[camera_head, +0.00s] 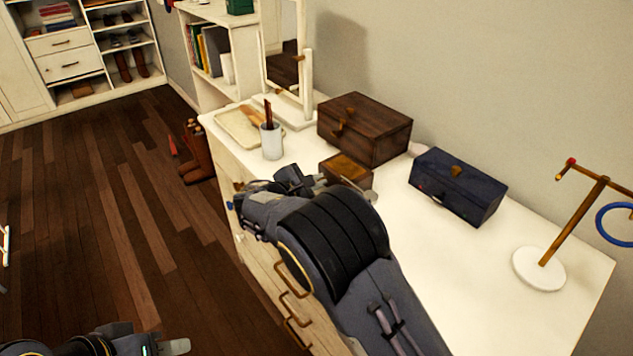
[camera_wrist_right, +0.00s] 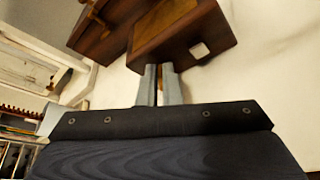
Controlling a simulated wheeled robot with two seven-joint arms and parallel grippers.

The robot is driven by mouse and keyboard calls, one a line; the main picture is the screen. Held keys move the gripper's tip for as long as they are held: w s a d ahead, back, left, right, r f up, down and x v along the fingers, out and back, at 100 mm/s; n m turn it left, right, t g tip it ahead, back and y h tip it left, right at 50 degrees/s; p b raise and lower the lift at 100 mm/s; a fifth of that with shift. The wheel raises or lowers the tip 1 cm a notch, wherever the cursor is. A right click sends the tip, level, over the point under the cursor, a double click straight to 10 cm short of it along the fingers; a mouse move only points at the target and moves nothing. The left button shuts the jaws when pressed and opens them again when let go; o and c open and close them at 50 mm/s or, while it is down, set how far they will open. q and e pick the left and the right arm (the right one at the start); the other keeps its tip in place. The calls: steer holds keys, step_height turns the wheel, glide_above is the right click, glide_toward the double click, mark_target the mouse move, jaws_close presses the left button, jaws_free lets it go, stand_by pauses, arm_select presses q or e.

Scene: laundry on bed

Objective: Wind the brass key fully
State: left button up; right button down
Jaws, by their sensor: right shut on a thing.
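A small brown wooden box (camera_head: 347,172) stands on the white dresser, just past my right gripper (camera_head: 318,182). In the right wrist view the box (camera_wrist_right: 178,35) shows a small pale plate on one face. The fingers of my right gripper (camera_wrist_right: 160,85) are close together at the box's near side. A thin brass-coloured sliver between them appears to be the brass key (camera_wrist_right: 160,78); most of it is hidden by the fingers. My left gripper (camera_head: 176,347) is low at the bottom left, away from the dresser; its opening is unclear.
On the white dresser (camera_head: 445,285) a larger dark wooden box (camera_head: 364,128) stands behind the small box, a navy box (camera_head: 456,186) to the right, and a ring stand (camera_head: 540,268) further right. A white cup (camera_head: 271,141) and tray (camera_head: 238,125) stand left.

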steer(key=shift+f+m+b, duration=0.3)
steer(key=shift+b, duration=0.75)
steer(key=shift+s+r, duration=0.1)
steer(key=shift+r, duration=0.15)
steer(key=c, duration=1.6)
jaws_free()
steer(key=v, duration=0.7)
steer(key=shift+s+a, duration=0.25)
steer(key=shift+s, duration=0.1)
steer(key=shift+c, duration=0.5)
